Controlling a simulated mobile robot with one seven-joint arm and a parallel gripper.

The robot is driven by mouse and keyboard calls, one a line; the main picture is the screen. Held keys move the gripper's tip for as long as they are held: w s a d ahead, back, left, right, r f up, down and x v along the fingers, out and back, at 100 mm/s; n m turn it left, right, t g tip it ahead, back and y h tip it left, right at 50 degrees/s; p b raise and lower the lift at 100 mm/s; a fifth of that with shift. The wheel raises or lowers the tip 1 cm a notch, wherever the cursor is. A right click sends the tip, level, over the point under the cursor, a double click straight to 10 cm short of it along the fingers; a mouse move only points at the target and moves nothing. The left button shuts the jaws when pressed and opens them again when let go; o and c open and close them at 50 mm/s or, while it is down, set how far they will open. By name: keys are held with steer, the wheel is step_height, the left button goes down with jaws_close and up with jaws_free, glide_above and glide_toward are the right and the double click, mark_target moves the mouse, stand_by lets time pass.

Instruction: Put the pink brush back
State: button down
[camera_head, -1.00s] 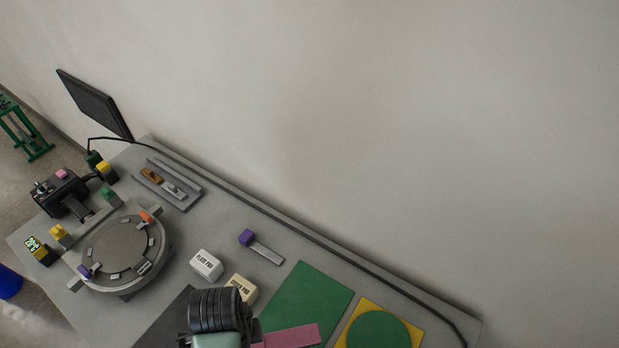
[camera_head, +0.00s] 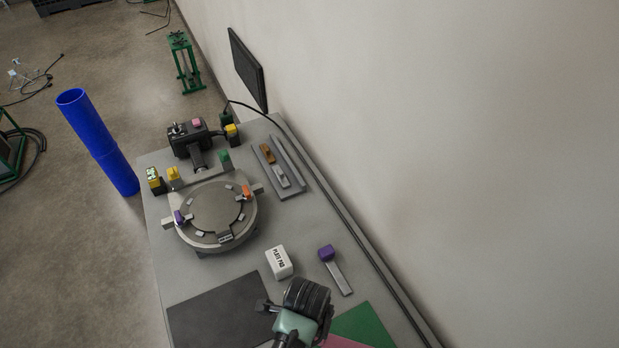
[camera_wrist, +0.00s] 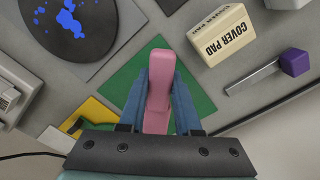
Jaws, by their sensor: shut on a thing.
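The pink brush (camera_wrist: 159,88) is held between the two blue fingers of my gripper (camera_wrist: 162,76) in the wrist view. My gripper is shut on it, and the brush's far end points away past the fingertips, over the green mat (camera_wrist: 205,103). In the head view only a strip of the pink brush (camera_head: 347,342) shows at the bottom edge, to the right of my wrist. The fingers are hidden there. I cannot tell the gap between brush and mat.
The white plate pad (camera_head: 278,262) and a purple-handled tool (camera_head: 327,254) lie near my wrist. The cover pad (camera_wrist: 219,38) shows in the wrist view. A dark mat (camera_head: 219,308) lies to the left. The round fixture (camera_head: 217,208) and a tray (camera_head: 290,178) stand farther back.

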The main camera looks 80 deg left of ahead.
steer(key=shift+f, duration=2.05)
steer(key=c, duration=0.6)
jaws_free()
steer(key=shift+f, duration=0.15)
step_height(320, 180, up, 12)
steer(key=shift+s+r, duration=0.1)
steer(key=shift+r, duration=0.1)
steer(key=shift+f, duration=0.1)
